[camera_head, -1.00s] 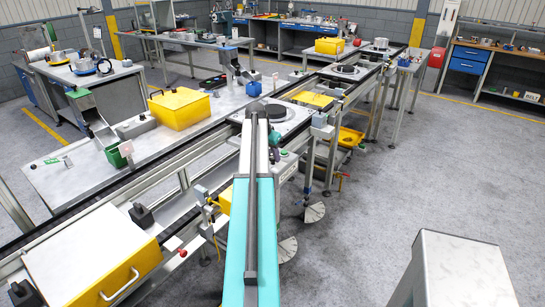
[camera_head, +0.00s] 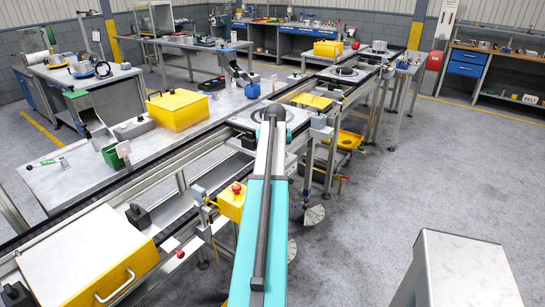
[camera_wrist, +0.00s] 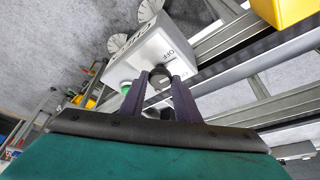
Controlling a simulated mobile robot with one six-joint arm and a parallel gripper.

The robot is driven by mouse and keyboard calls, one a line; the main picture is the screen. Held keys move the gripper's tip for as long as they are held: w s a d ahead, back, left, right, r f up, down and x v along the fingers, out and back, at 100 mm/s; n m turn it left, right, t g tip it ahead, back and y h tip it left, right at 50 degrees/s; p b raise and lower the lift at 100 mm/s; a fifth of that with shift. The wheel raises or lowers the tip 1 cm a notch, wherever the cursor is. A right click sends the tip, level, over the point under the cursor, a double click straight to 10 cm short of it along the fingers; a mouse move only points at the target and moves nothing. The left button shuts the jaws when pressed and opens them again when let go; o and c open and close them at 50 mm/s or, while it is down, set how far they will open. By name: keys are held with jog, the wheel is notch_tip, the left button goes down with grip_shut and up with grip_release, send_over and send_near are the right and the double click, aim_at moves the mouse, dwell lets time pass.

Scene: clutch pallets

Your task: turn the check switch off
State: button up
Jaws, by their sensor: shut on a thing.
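The check switch is a dark round knob (camera_wrist: 160,76) on a pale grey box (camera_wrist: 150,48) lettered "CHECK", with "OFF" printed near the knob. A green round button or lamp (camera_wrist: 126,87) sits beside it. My gripper (camera_wrist: 159,82) has its two dark fingers either side of the knob in the wrist view, shut on it. I cannot read the knob's pointing direction, as the fingers cover part of it. In the head view my arm hides the gripper and most of the box.
A yellow box with a red button (camera_head: 233,200) stands just left of my arm. A yellow part (camera_wrist: 288,10) is at the wrist view's upper right. Conveyor rails (camera_wrist: 240,78) run close by. A yellow case (camera_head: 178,108) lies on the table behind. Floor at right is open.

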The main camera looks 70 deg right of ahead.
jog(key=shift+s+a+f+n, duration=0.1)
jog(key=shift+s+n, duration=0.1)
jog(key=shift+n, duration=0.3)
jog(key=o, duration=1)
jog(key=shift+r, duration=0.25)
jog(key=shift+s+b+v, duration=0.2)
jog(key=shift+b+v, duration=1.35)
jog(key=shift+v, duration=5.15)
